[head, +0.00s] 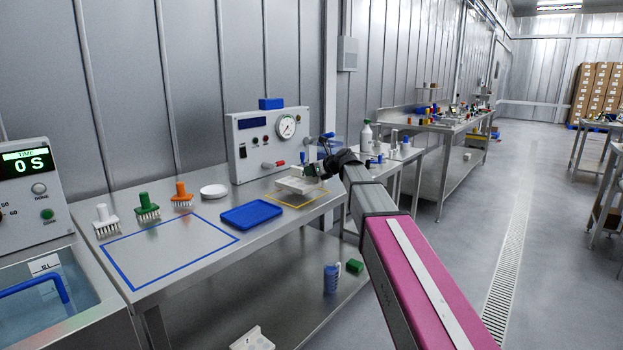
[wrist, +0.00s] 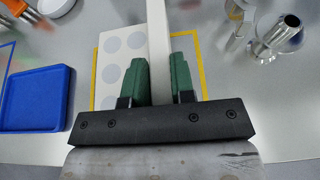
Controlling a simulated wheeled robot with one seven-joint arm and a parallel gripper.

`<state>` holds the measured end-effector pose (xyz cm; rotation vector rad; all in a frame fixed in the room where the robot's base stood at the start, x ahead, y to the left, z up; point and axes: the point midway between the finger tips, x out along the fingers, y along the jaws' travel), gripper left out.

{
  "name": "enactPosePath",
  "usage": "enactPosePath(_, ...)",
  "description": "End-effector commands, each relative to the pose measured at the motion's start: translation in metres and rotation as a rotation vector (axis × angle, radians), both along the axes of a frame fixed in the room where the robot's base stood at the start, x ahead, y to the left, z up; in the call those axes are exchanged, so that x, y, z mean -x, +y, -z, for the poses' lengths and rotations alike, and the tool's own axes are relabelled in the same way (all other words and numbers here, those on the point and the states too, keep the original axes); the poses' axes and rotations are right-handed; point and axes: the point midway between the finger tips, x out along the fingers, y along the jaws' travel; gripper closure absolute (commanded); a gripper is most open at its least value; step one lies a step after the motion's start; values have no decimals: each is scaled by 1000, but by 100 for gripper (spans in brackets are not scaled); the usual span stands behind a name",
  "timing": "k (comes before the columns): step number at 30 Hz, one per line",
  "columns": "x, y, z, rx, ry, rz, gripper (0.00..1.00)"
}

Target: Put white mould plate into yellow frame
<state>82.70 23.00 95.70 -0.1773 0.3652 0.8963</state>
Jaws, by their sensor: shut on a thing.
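The white mould plate (head: 298,184), with round pockets, is at the right part of the near workbench. It also shows in the wrist view (wrist: 123,58), where a white upright ridge of it runs between my green fingers. My gripper (wrist: 159,70) is shut on this ridge; in the head view my gripper (head: 316,168) is at the plate's back right. The yellow frame (head: 312,203) is an outline on the bench top. I cannot tell whether the plate touches the bench.
A blue tray (head: 251,214) lies left of the frame. A blue outline (head: 168,284), several bristled tools (head: 147,207) and a white round disc (head: 214,191) are further left. A control box (head: 268,140) stands behind. Metal parts (wrist: 284,35) are right of the frame.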

Motion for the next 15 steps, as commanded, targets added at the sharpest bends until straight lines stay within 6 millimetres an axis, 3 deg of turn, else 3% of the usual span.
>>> enactPosePath(6,1,0,27,-2,1,2,100)
enactPosePath(15,0,0,29,-1,0,1,100)
